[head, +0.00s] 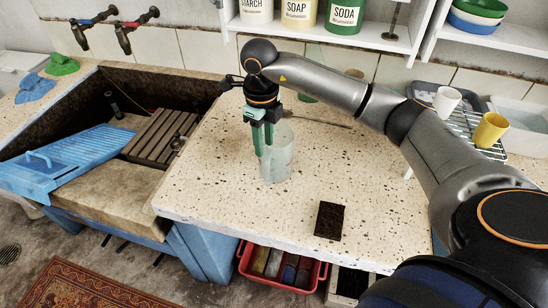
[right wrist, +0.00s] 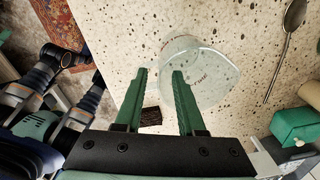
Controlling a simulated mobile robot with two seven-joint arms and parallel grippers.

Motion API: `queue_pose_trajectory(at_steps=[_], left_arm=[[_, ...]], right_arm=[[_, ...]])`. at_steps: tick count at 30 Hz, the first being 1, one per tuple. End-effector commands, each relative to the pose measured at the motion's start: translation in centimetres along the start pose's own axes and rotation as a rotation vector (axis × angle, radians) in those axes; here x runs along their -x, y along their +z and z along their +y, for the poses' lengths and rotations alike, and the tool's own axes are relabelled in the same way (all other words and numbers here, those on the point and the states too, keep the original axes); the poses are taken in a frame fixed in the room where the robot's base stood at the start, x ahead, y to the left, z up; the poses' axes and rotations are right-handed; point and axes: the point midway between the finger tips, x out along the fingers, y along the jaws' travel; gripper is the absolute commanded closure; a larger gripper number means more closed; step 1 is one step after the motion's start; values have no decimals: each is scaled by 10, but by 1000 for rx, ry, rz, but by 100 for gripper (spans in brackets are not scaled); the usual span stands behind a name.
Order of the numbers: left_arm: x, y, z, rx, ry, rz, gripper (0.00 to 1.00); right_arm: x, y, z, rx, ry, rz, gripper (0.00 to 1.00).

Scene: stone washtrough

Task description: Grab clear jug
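The clear jug (head: 279,163) stands upright on the speckled stone counter, near its left edge by the trough. In the right wrist view the jug (right wrist: 207,80) lies ahead of the fingers, partly covered by one of them. My right gripper (head: 262,150) points down at the jug's left side. Its two green fingers (right wrist: 159,72) are apart, one overlapping the jug and the other outside its outline. I cannot tell whether either finger touches it. No left gripper shows clearly; some of my own body shows at the wrist view's left.
A dark brown block (head: 329,220) lies near the counter's front. A spoon (right wrist: 287,45) lies beyond the jug. A wire rack (head: 476,130) with a yellow cup (head: 490,130) and white cup (head: 446,101) stands right. The trough (head: 100,190) lies left. The counter between jug and block is clear.

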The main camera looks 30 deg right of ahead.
Motion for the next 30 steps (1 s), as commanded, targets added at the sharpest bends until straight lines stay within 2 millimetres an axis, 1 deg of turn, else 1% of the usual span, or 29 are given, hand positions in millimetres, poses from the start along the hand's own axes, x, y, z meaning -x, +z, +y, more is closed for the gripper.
queue_pose_trajectory(at_steps=[1, 3, 8, 16, 19, 25, 26, 30], left_arm=[[1, -1, 0, 0, 0, 0, 50], [1, -1, 0, 0, 0, 0, 50], [2, -2, 0, 0, 0, -1, 50], [7, -7, 0, 0, 0, 0, 50], [7, -7, 0, 0, 0, 0, 50], [7, -7, 0, 0, 0, 0, 50], [7, -7, 0, 0, 0, 0, 50], [7, -7, 0, 0, 0, 0, 50]], right_arm=[[-7, 0, 0, 0, 1, 2, 62], [-14, 0, 1, 1, 2, 0, 62], [-25, 0, 1, 2, 2, 1, 62], [-63, -1, 0, 2, 3, 0, 62], [-70, -1, 0, 3, 3, -2, 62], [-71, 0, 0, 3, 2, -3, 62], [-71, 0, 0, 3, 2, -3, 63], [-70, 0, 0, 3, 2, -3, 78]])
